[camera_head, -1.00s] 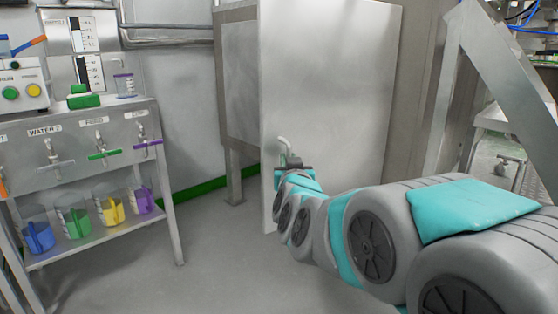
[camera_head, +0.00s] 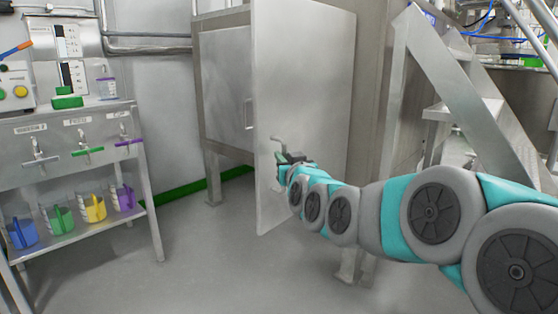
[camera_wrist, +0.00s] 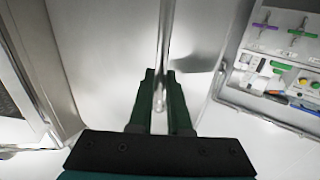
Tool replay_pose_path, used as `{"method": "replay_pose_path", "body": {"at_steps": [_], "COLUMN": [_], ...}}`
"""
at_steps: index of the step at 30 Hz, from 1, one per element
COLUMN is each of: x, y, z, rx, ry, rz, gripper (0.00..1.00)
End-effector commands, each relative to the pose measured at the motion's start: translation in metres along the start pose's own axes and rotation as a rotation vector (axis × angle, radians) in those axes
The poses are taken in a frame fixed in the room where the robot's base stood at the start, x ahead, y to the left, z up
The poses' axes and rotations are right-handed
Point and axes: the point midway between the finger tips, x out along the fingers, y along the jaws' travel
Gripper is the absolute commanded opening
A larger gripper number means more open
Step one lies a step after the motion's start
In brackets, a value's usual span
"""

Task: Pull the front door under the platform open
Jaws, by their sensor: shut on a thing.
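The front door (camera_head: 312,85) is a tall plain grey metal panel, standing swung out at an angle from the metal frame under the platform. Its thin bar handle (camera_head: 277,141) is near the free left edge. My gripper (camera_head: 283,159) is at this handle, with my arm reaching in from the right. The space behind the door is mostly hidden.
A metal stand (camera_head: 75,128) with taps and several coloured jugs is at the left. Another grey panel (camera_head: 226,85) with a handle is left of the door. Metal stairs (camera_head: 435,70) rise at the right. The floor (camera_head: 205,265) in front is clear.

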Motion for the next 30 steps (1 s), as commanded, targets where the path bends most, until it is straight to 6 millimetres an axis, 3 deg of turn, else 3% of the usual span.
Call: {"method": "replay_pose_path", "body": {"at_steps": [11, 12, 19, 30], "x": [0.0007, 0.0007, 0.0005, -0.0019], "y": [0.0039, 0.0039, 0.0027, 0.0019], "z": [-0.0013, -0.0013, -0.001, -0.0011], "rx": [0.003, 0.003, 0.001, 0.0], "ry": [0.003, 0.003, 0.003, 0.002], "rz": [0.004, 0.004, 0.002, 0.001], "gripper": [0.0, 0.18, 0.44, 0.46]}}
